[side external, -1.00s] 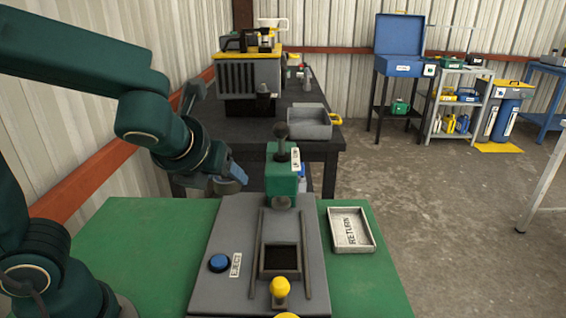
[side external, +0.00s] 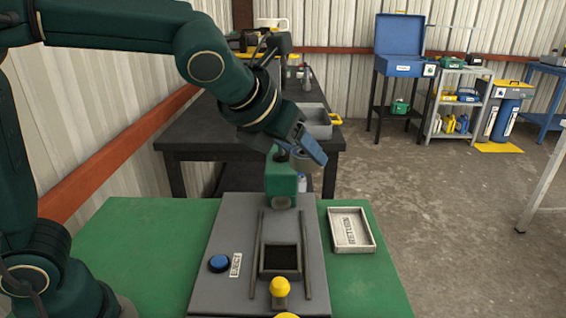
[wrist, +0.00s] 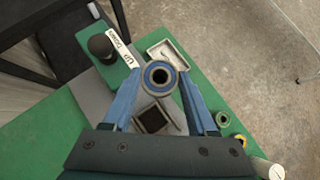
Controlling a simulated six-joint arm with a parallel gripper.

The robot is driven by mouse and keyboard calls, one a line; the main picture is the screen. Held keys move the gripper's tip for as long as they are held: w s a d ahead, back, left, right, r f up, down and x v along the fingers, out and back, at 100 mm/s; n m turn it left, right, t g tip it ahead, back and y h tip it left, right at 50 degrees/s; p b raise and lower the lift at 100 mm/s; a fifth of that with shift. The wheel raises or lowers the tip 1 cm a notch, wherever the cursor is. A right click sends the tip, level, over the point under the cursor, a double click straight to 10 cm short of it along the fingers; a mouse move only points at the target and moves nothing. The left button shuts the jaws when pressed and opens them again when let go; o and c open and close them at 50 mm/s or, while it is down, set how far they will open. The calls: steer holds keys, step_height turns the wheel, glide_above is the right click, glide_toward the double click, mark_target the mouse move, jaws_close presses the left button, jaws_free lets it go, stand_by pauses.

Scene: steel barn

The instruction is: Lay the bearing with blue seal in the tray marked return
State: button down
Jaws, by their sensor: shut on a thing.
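The bearing with the blue seal (wrist: 160,76) is held between the two blue fingers of my gripper (side external: 306,156), which is shut on it. In the wrist view its blue ring and dark bore face the camera. In the side view it is mostly hidden by a finger. My gripper is in the air above the green press head, left of and higher than the tray marked RETURN (side external: 365,243). That tray is shallow, pale and looks empty, on the green table's right side. Part of it also shows beyond the bearing in the wrist view (wrist: 156,48).
The green press head (side external: 281,180) rises from the grey fixture (side external: 225,290), with a dark square pocket (side external: 281,258) and rails in front. A blue button (side external: 219,263) and a yellow knob (side external: 280,287) are nearby. Small ring-shaped items (wrist: 222,118) sit at the wrist view's lower right.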

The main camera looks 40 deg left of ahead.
steer(key=w+d+f, duration=0.1)
steer(key=w, duration=0.6)
steer(key=n, duration=0.1)
glide_above(353, 225)
steer(key=s, duration=0.4)
steer(key=shift+y, duration=0.4)
steer(key=f, duration=1.5)
steer(key=shift+w+d+f, duration=0.15)
steer(key=shift+w+d, duration=0.05)
steer(key=shift+d, duration=0.1)
steer(key=shift+f, duration=2.35)
steer(key=shift+f, duration=0.15)
steer(key=shift+c, duration=2.4)
jaws_free()
